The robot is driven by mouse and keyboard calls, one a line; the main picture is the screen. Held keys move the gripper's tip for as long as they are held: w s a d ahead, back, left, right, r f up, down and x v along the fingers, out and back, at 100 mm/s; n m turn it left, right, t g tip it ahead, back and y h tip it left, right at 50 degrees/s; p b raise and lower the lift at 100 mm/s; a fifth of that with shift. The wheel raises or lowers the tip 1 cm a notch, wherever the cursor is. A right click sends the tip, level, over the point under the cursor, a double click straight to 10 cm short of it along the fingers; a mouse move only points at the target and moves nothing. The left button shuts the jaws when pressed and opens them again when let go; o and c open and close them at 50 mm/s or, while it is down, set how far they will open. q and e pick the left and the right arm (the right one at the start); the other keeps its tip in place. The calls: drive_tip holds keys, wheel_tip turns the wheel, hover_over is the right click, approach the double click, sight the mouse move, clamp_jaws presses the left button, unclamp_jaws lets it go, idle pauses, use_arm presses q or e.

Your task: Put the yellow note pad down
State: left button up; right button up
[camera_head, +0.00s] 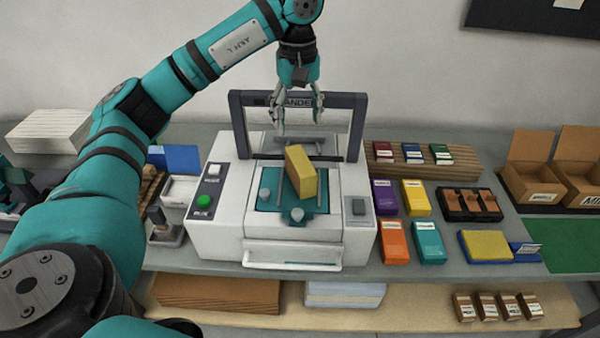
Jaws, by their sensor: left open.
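The yellow note pad (301,173) is a thick yellow block with a tan-brown side. It is over the teal bed (265,201) of the white machine (217,229), turned at an angle; whether its underside lies flat on the bed is hard to tell. My left gripper (297,118) is above and behind the pad, pointing down by the machine's dark frame. Its fingers are spread, with a clear gap to the pad and nothing between them. My right gripper is not in view.
The machine's dark upright frame (361,128) stands close around my left gripper. Coloured boxes (384,197) and a blue tray with a yellow pad (467,247) stand to the right. Open cardboard bins (532,184) are at far right. A green mat (565,232) is bare.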

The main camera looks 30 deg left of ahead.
use_arm(q)
hover_over(300, 160)
wheel_tip(300, 160, down, 6)
drive_tip(key=shift+s+r, duration=0.1)
wheel_tip(300, 160, down, 5)
drive_tip(key=p, duration=0.3)
drive_tip(key=shift+f, duration=0.25)
drive_tip(key=c, duration=1.3)
drive_tip(key=shift+w, duration=0.2)
clamp_jaws()
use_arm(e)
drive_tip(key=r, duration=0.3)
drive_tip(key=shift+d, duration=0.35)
use_arm(q)
drive_tip(key=shift+r, duration=0.1)
